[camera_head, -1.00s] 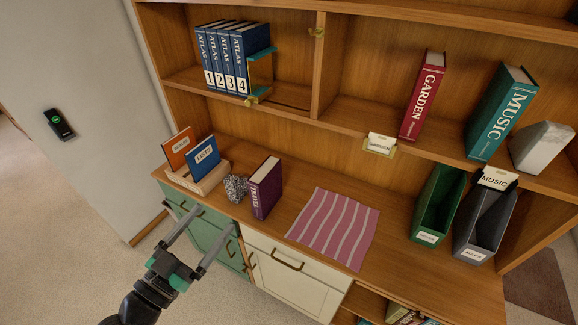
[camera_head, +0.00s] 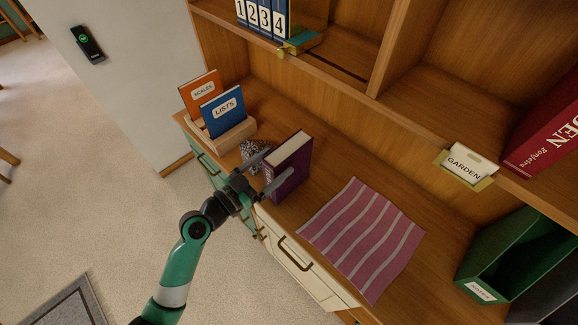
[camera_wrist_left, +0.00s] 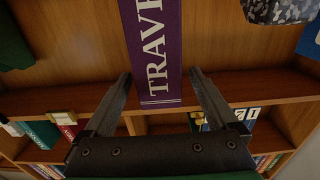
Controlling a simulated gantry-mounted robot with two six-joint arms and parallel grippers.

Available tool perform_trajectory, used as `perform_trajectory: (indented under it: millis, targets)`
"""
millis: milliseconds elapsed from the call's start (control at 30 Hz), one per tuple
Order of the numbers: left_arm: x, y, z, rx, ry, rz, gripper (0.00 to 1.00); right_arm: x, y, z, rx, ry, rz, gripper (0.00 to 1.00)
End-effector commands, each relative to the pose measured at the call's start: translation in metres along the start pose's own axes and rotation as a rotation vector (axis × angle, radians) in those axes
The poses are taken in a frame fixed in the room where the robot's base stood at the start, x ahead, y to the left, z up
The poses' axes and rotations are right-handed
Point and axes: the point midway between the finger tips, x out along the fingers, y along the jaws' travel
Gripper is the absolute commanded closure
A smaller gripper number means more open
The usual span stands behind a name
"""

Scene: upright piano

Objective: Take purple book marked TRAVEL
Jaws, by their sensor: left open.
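The purple book marked TRAVEL (camera_head: 292,162) stands upright on the wooden counter, its spine toward my left arm. In the left wrist view its purple spine (camera_wrist_left: 157,50) with white letters shows between the fingers. My left gripper (camera_head: 278,164) is open, its two fingers reaching along either side of the book's spine edge. In the left wrist view the left gripper (camera_wrist_left: 161,76) shows a gap between each fingertip and the spine. My right gripper is in no view.
A speckled stone-like block (camera_head: 254,152) sits close beside the book. A wooden holder (camera_head: 230,140) with orange SCALES and blue LISTS books stands behind it. A striped pink cloth (camera_head: 362,238) lies to the right. A shelf edge (camera_head: 345,78) overhangs the counter's back.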

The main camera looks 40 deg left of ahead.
Motion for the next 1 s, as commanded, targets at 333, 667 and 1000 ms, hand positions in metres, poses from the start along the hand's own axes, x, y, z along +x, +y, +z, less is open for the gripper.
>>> perform_trajectory:
  millis: [333,667,1000]
  targets:
    - [0.031,0.001,0.000,0.000,0.001,0.002,0.07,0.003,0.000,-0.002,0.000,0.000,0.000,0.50]
    - [0.056,0.001,0.002,-0.001,-0.001,-0.001,0.07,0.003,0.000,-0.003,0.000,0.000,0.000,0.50]
    - [0.056,0.001,0.002,0.000,0.000,-0.001,0.54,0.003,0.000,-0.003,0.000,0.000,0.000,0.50]
